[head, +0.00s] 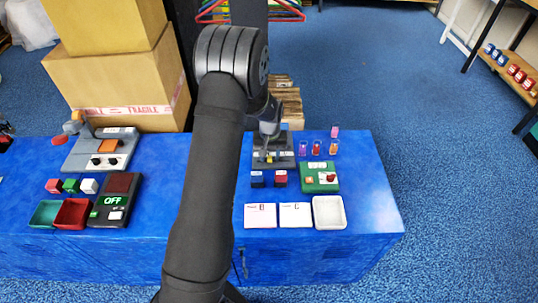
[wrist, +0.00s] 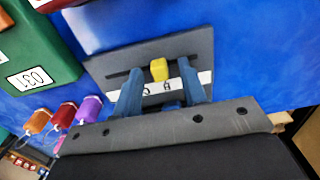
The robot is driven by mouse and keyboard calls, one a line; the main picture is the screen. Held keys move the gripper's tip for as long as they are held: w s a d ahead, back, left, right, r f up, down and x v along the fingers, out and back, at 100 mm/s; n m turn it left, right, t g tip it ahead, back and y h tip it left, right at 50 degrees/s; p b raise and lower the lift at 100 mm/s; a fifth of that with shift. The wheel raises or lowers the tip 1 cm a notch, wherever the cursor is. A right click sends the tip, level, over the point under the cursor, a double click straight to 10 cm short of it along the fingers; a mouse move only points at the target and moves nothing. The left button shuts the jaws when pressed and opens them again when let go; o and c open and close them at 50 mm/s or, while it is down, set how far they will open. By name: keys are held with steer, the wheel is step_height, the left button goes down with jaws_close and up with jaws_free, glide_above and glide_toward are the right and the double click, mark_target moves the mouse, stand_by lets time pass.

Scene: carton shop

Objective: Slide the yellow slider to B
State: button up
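The yellow slider (wrist: 159,70) stands up from a dark slot in a dark grey slider panel (wrist: 198,44). A white label strip (wrist: 156,92) with upside-down letters runs beside the slot. One letter near the slider may be A or B; I cannot tell which. My gripper (wrist: 160,66) is open, with one blue-grey finger on each side of the slider and a visible gap to both. In the head view, the yellow slider (head: 269,158) is small and partly hidden by my gripper (head: 267,141), which reaches down over the panel (head: 287,163).
Small coloured pieces (head: 317,147) stand at the right. A white tray (head: 329,213) and two cards (head: 260,216) lie near the table's front edge.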

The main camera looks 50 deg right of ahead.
mark_target(270, 157)
steer(key=shift+r, duration=0.1)
step_height(270, 157, up, 17)
stand_by(0.6)
step_height(270, 157, down, 17)
steer(key=shift+r, duration=0.1)
steer(key=shift+w+a+f, duration=0.1)
steer(key=shift+f, duration=0.2)
steer(key=shift+w+a, duration=0.25)
steer(key=shift+o, duration=0.2)
